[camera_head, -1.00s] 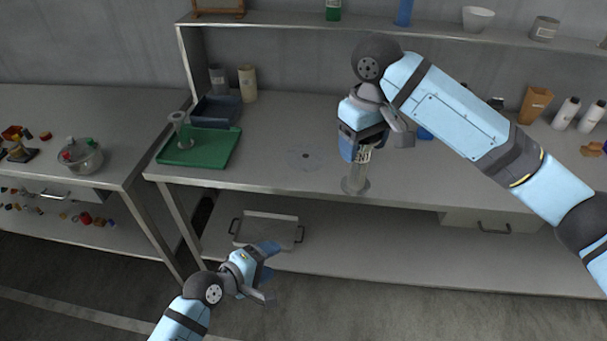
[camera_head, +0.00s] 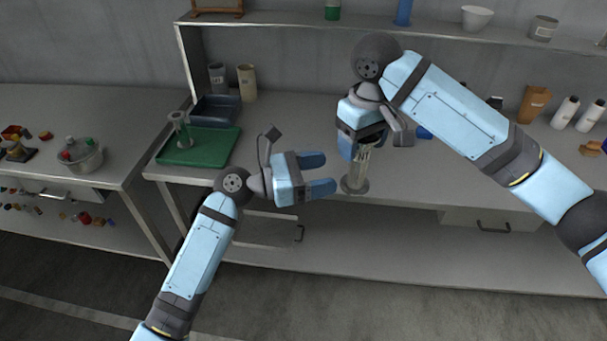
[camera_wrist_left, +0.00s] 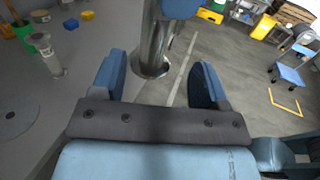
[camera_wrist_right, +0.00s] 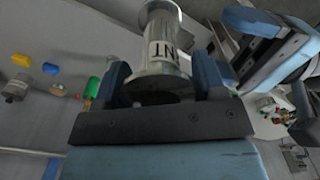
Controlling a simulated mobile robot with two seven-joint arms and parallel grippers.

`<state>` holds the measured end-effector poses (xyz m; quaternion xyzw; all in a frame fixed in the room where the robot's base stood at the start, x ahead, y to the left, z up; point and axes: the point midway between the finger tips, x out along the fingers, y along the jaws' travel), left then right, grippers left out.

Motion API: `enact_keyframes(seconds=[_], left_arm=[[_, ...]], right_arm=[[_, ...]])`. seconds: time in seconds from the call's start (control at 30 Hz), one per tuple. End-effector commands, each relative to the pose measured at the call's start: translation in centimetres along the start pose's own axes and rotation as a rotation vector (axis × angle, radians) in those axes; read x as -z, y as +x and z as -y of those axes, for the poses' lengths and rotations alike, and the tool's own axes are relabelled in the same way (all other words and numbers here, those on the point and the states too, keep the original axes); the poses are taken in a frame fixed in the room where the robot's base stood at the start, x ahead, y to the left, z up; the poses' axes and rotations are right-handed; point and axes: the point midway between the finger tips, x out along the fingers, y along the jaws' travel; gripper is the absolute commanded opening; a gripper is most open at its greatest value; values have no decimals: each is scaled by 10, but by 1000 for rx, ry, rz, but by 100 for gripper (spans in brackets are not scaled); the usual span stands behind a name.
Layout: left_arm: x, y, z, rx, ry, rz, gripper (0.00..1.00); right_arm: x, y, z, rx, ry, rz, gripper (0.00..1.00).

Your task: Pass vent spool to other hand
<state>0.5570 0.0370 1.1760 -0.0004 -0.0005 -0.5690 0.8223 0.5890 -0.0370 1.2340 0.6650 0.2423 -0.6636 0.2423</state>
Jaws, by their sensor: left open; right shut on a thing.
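The vent spool (camera_head: 356,181) is a grey metal cylinder with flanged ends. My right gripper (camera_head: 362,150) is shut on its upper part and holds it upright near the front edge of the bench. In the right wrist view the spool (camera_wrist_right: 162,50) sits between the fingers and shows part of a label. My left gripper (camera_head: 328,174) is open and empty, just left of the spool, its fingers pointing at it. In the left wrist view the spool (camera_wrist_left: 152,50) stands beyond and between the open fingers, apart from them.
A green tray (camera_head: 200,158) holding a similar metal piece (camera_head: 181,130) is at the bench's left, with a dark blue bin (camera_head: 215,111) behind it. A glass bowl (camera_head: 80,158) stands on the left bench. The bench middle (camera_head: 300,125) is clear.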

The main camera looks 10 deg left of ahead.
Motion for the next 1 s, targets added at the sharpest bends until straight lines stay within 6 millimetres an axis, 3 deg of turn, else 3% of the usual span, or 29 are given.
enact_keyframes(seconds=[0.2,0.4,0.6,0.87,1.0], left_arm=[[-1,44,0,-1,1,2,68],[0,71,-1,-2,1,0,68],[0,83,0,-2,2,-1,68],[0,84,0,-2,2,-1,68],[0,84,0,-2,3,-1,38]], right_arm=[[0,0,0,0,0,0,35],[0,0,0,0,0,-1,35],[0,0,0,0,0,-1,35],[0,0,0,0,0,-1,35],[0,0,0,0,0,-1,35]])
